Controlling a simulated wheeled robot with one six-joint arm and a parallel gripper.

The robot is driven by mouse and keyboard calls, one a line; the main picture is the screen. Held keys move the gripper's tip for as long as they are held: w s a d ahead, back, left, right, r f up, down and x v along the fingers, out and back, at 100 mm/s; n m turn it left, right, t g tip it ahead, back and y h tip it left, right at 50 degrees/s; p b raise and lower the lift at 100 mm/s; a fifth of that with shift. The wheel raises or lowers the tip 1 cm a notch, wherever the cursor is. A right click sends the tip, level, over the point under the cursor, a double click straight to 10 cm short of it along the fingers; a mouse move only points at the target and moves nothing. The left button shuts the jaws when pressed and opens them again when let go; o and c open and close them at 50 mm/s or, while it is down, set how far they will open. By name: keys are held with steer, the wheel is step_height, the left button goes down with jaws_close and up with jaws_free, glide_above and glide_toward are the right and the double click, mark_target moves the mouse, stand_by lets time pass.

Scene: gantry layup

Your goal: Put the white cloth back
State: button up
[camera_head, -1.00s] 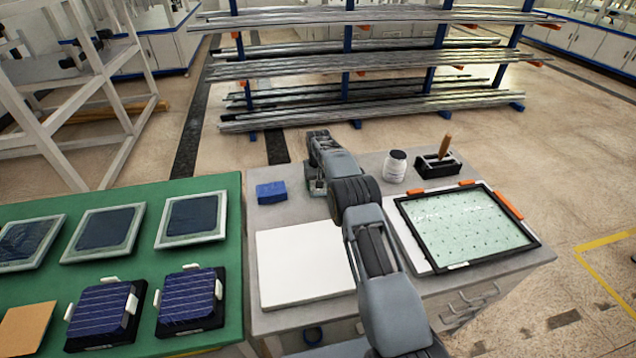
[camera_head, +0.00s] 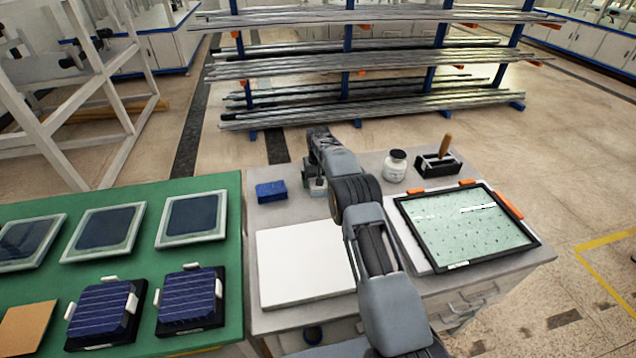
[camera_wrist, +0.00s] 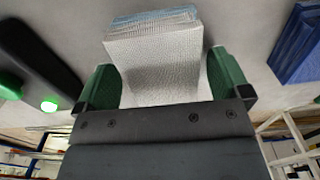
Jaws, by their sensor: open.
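In the wrist view, a white woven cloth (camera_wrist: 155,60), block-like, lies between the two green fingers of my gripper (camera_wrist: 166,84). A pale blue part shows at its far end; I cannot tell whether it is a separate piece. The fingers are apart, one on each side, and I cannot tell whether either touches the cloth. In the head view, my gripper (camera_head: 316,182) is at the back of the grey bench, mostly hidden by my arm. A small pale patch beside it may be the cloth.
A blue block (camera_head: 271,191) lies just left of my gripper, also at right in the wrist view (camera_wrist: 298,48). A white board (camera_head: 303,268), a white jar (camera_head: 395,165), a black holder (camera_head: 437,163) and a framed panel (camera_head: 468,228) occupy the bench (camera_head: 285,222).

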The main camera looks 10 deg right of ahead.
steer(key=s+r+t, duration=0.1)
steer(key=s+r, duration=0.2)
steer(key=r, duration=0.8)
steer(key=s+r, duration=0.4)
steer(key=r, duration=0.6)
steer(key=s+r+t, duration=0.1)
steer(key=s+r, duration=0.4)
steer(key=s, duration=0.5)
steer(key=s+f, duration=0.3)
steer(key=s, duration=0.8)
steer(key=s+f+t, duration=0.1)
steer(key=s+f, duration=0.2)
steer(key=s, duration=0.8)
steer(key=shift+s+a+f+t+p, duration=0.15)
steer(key=shift+a+f+t+p, duration=0.05)
steer(key=shift+a+t+p, duration=0.1)
